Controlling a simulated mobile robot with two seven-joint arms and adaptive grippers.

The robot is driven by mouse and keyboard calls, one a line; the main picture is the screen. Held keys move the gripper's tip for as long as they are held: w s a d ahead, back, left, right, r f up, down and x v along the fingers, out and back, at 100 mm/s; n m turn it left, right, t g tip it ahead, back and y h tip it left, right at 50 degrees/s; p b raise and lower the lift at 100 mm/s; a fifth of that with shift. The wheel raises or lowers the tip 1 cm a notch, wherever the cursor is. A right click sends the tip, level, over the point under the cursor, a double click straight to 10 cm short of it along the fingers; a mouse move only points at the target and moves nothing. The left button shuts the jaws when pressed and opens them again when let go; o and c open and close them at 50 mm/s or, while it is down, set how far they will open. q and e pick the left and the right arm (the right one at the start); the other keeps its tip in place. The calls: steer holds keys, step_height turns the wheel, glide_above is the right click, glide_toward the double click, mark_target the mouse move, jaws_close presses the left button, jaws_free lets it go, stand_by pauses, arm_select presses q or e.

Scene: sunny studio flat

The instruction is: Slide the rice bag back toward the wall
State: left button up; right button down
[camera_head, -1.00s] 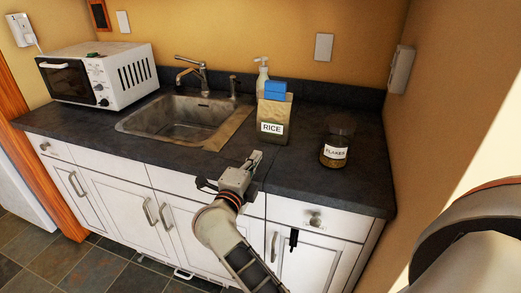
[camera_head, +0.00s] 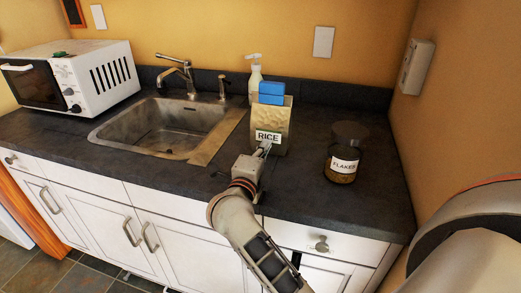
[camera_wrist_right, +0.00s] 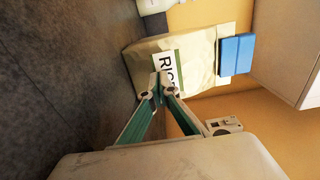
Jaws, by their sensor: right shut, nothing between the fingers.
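The rice bag (camera_head: 276,122) stands upright on the dark counter, right of the sink. It is tan with a white RICE label and a blue clip on top. In the right wrist view the bag (camera_wrist_right: 200,55) appears turned on its side. My right gripper (camera_head: 266,147) is shut and empty, its fingertips at the lower front of the bag by the label. In the right wrist view the closed fingertips (camera_wrist_right: 158,84) overlap the label's edge; they look at or very near contact. My left gripper is not in view.
A flakes jar (camera_head: 343,155) stands right of the bag. A soap bottle (camera_head: 255,82) stands close behind it, before the back wall. The sink (camera_head: 165,128) lies to the left, with a tap (camera_head: 178,75). A microwave (camera_head: 75,75) is far left.

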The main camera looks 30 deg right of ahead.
mark_target(271, 134)
steer(key=shift+w+d, duration=0.1)
steer(key=shift+d, duration=0.05)
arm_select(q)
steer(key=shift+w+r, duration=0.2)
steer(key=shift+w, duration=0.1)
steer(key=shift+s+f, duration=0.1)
arm_select(e)
steer(key=shift+w+d+r, duration=0.15)
steer(key=shift+d+r, duration=0.05)
steer(key=p+x, duration=0.2)
steer(key=x, duration=0.4)
steer(key=shift+p, duration=0.3)
steer(key=shift+d+f, duration=0.1)
steer(key=shift+d, duration=0.05)
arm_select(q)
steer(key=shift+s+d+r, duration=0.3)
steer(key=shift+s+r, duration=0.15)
arm_select(e)
steer(key=shift+f, duration=0.1)
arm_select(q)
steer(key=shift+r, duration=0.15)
